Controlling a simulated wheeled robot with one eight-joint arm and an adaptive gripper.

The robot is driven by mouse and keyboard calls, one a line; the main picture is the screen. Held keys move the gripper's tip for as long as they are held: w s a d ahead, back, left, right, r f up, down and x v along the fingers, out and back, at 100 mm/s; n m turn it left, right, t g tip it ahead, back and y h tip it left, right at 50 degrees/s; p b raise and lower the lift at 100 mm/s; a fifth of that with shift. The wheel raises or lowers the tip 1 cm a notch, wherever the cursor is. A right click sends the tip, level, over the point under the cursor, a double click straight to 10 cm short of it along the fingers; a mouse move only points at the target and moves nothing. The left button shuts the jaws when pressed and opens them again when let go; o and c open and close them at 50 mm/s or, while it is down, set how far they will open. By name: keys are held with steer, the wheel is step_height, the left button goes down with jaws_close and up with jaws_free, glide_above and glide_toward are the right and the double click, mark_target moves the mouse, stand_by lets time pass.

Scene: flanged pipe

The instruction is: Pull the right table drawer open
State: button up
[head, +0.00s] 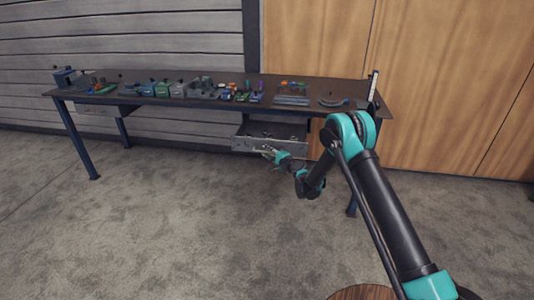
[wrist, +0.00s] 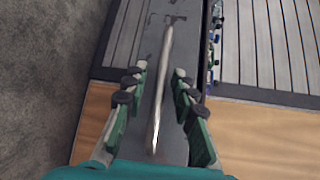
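The right table drawer (head: 248,144) hangs under the right part of the dark table (head: 322,84). It stands partly pulled out, with some of its inside showing. My gripper (head: 268,153) is at the drawer's grey front. In the wrist view my gripper (wrist: 155,90) is open, with a green finger on each side of a long, light metal handle (wrist: 163,85). Gaps show between the handle and both fingers. The grey drawer front (wrist: 150,55) lies behind the handle. In the head view my gripper partly hides the handle.
A left drawer (head: 98,109) sits under the table's left part. Several small tools and blocks lie on the tabletop, including green boxes (head: 160,89) and a flat grey piece (head: 291,100). The carpet floor (head: 190,225) in front is clear.

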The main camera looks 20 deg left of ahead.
steer(key=shift+s, duration=0.1)
steer(key=v, duration=1.2)
stand_by(0.4)
steer(key=s+d+r+n+g+h, duration=0.15)
steer(key=d+r, duration=0.25)
steer(key=d, duration=0.5)
steer(key=s+d+r+n+h, duration=0.25)
steer(key=d+r, duration=0.25)
steer(key=d, duration=0.3)
steer(key=s+d+r+n+h, duration=0.2)
steer(key=s+d+r, duration=0.15)
steer(key=d, duration=0.55)
steer(key=s+d+f+n+g+h, duration=0.1)
steer(key=s+d+h, duration=0.7)
steer(key=s+d, duration=1.8)
step_height(320, 180, down, 2)
steer(key=shift+s+d+n+g, duration=0.4)
steer(key=shift+d+g, duration=0.3)
steer(key=shift+g, duration=0.15)
